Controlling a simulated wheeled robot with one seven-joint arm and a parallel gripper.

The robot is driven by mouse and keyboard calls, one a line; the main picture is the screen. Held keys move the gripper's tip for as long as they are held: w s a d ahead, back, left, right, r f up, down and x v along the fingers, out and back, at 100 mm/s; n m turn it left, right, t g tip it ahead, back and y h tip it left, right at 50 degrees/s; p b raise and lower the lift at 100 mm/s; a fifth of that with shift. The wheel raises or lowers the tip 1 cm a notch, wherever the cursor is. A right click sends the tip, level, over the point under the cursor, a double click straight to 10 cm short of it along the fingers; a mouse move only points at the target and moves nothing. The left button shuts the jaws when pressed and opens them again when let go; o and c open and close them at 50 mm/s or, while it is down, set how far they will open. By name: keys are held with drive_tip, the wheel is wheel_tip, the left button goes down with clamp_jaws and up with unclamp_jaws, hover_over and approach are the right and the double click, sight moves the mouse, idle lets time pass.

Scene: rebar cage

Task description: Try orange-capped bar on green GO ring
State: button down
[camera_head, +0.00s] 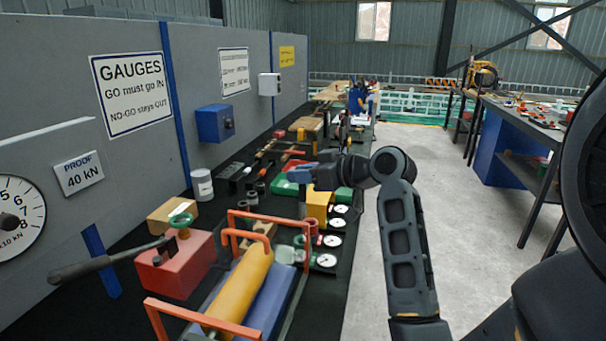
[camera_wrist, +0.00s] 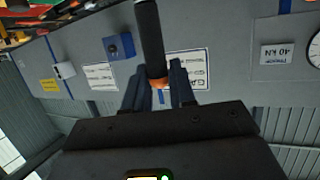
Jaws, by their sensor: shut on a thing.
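My gripper (camera_wrist: 158,88) is shut on a dark bar (camera_wrist: 151,35). The bar's orange cap (camera_wrist: 159,83) shows between the fingers, and its dark length runs out to the top edge of the wrist view. In the head view my gripper (camera_head: 305,178) is above the bench, over a green flat piece and a yellow block. Another small green round part (camera_head: 299,241) stands near the dials. I cannot tell which is the GO ring.
The black bench (camera_head: 325,310) carries a yellow cylinder (camera_head: 240,288) in an orange frame, a red block (camera_head: 175,264) with a lever, a white can (camera_head: 202,186) and several dial gauges (camera_head: 332,241). A grey wall with a GAUGES sign (camera_head: 133,94) stands behind.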

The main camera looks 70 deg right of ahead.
drive_tip(key=b, duration=0.5)
hover_over(303, 217)
drive_tip(key=shift+w+d+f, duration=0.1)
drive_tip(key=shift+d+f, duration=0.1)
drive_tip(key=shift+f, duration=1.3)
drive_tip(key=shift+w+d+f, duration=0.1)
drive_tip(key=shift+d+f, duration=0.1)
drive_tip(key=shift+f, duration=1.3)
drive_tip(key=shift+f+b, duration=2.35)
drive_tip(key=shift+f, duration=0.9)
drive_tip(key=c, duration=0.8)
unclamp_jaws()
drive_tip(key=shift+c, duration=0.2)
drive_tip(key=v, duration=0.8)
drive_tip(key=shift+b, duration=0.3)
